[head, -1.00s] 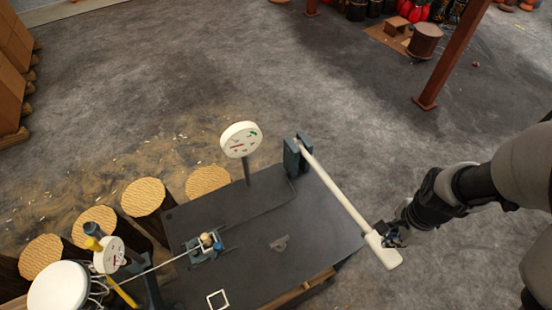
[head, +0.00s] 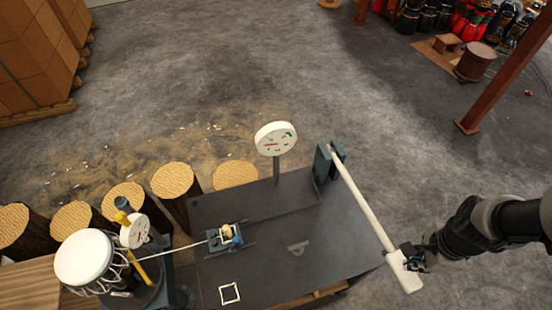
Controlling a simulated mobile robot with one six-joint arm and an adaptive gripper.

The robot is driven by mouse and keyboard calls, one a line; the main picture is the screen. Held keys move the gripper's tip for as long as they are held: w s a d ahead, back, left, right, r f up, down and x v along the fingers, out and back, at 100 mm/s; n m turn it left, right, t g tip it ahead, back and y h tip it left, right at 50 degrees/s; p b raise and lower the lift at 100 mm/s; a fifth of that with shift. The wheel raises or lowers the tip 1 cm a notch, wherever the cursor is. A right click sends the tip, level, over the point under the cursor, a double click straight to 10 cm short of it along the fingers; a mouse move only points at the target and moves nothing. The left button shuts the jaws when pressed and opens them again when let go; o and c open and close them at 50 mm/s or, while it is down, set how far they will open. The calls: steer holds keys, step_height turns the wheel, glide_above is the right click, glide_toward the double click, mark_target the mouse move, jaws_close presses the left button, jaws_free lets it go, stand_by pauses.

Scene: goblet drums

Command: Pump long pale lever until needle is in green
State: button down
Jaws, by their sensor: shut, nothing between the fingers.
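The long pale lever (head: 364,205) runs from a dark pivot bracket (head: 324,164) at the bench's back right down to a wide paddle end (head: 405,272) past the right edge. My gripper (head: 412,260) is shut with nothing between its fingers, right at the lever's paddle end; whether it touches the paddle I cannot tell. The round white gauge (head: 276,139) stands on a post behind the bench. Its red needle points left, and the green mark is at its upper right, so the needle is outside the green.
The dark bench top (head: 330,240) carries a small clamp (head: 225,237) with a rod toward a white-headed drum (head: 85,258) and a smaller dial (head: 134,231) at left. Several log stumps (head: 174,180) line the back left. Stacked boxes (head: 35,55) stand far left. A post (head: 505,70) stands right.

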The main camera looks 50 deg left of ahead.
steer(key=shift+f, duration=0.1)
step_height(320, 180, down, 18)
steer(key=b, duration=1.5)
step_height(320, 180, up, 18)
steer(key=p, duration=1.4)
steer(key=shift+d+p, duration=0.15)
steer(key=shift+p, duration=0.25)
steer(key=shift+r, duration=0.2)
